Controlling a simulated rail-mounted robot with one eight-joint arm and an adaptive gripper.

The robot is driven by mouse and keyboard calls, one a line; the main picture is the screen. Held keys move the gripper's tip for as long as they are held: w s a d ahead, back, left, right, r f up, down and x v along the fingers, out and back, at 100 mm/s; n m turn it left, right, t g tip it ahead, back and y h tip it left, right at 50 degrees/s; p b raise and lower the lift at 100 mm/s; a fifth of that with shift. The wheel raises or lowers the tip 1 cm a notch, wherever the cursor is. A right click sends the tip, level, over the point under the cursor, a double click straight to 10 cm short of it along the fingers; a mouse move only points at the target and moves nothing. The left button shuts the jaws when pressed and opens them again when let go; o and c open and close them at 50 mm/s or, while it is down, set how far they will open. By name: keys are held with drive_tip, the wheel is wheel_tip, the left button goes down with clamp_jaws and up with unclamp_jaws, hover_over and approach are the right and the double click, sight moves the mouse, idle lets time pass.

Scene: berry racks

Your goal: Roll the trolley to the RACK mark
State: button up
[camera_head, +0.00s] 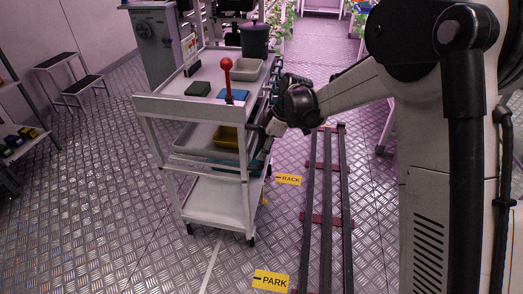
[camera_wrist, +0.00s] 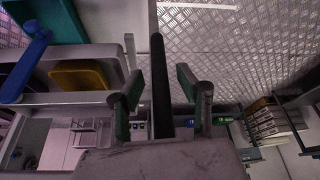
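The trolley (camera_head: 188,108) is a white cart with three shelves on casters, left of the centre in the head view. The yellow RACK mark (camera_head: 288,180) lies on the floor to the right of the trolley. The yellow PARK mark (camera_head: 271,281) lies nearer to me. Whether the bar belongs to the trolley is unclear.
A red-knobbed lever (camera_head: 227,75), trays and a dark pot (camera_head: 254,40) stand on the trolley's top. Dark floor rails (camera_head: 326,215) run to its right. A step stool (camera_head: 70,80) and a shelf (camera_head: 20,140) are at left. Floor between them and the trolley is clear.

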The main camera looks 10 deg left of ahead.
drive_tip(key=v, duration=1.1)
drive_tip(key=shift+r, duration=0.2)
drive_tip(key=shift+s+d, duration=0.1)
